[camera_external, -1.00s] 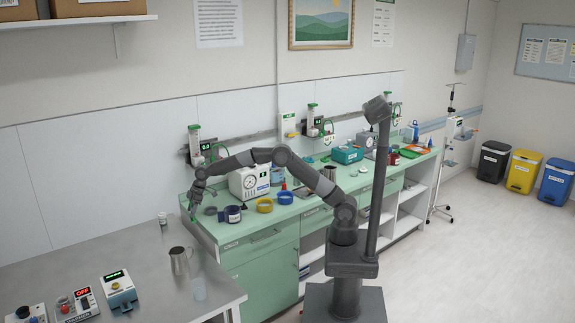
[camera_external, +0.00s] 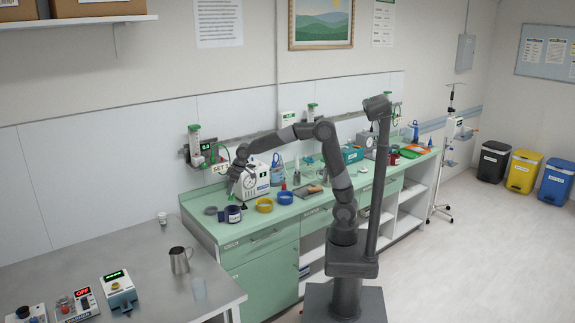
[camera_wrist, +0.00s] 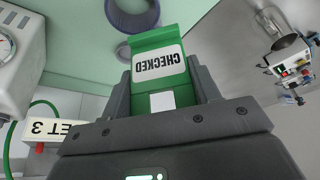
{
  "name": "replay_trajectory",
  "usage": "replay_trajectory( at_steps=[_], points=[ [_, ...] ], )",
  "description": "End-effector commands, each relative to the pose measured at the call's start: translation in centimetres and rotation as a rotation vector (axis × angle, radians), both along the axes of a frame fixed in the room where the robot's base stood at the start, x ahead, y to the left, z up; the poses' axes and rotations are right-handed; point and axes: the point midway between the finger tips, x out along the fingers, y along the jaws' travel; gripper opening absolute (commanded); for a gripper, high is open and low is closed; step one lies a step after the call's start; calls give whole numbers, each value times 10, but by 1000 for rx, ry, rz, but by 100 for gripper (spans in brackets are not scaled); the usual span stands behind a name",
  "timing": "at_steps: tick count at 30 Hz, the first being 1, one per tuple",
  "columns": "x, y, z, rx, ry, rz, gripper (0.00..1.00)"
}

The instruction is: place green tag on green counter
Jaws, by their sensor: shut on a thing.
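The green tag (camera_wrist: 158,75) with a white label reading CHECKED is between the two fingers of my gripper (camera_wrist: 155,90) in the wrist view. My gripper is shut on it. In the external view my gripper (camera_external: 229,185) is raised at the left part of the green counter (camera_external: 195,212), beside the white device with a round gauge (camera_external: 261,178). The tag is not clear in that view. The counter also shows as a pale green surface (camera_wrist: 80,25) beyond the tag in the wrist view, apart from it as far as I can tell.
A dark blue cup (camera_external: 232,214), a grey ring (camera_external: 210,210) and a yellow ring (camera_external: 264,205) stand near my gripper. A SET 3 sign (camera_external: 219,168) is close behind it. A grey table (camera_external: 140,255) with a metal pitcher (camera_external: 180,260) adjoins at left.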

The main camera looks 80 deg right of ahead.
Motion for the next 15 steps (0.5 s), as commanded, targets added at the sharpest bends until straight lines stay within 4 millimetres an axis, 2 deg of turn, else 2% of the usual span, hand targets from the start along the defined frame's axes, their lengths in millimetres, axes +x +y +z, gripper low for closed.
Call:
replay_trajectory(
  at_steps=[3, 7, 12, 15],
  points=[
    [-24, -6, 4, -2, -4, -49, 34],
    [-39, -9, 6, -2, -5, -81, 34],
    [-46, -11, 6, -2, -6, -95, 34],
    [-41, -10, 5, -1, -5, -87, 34]
  ],
)
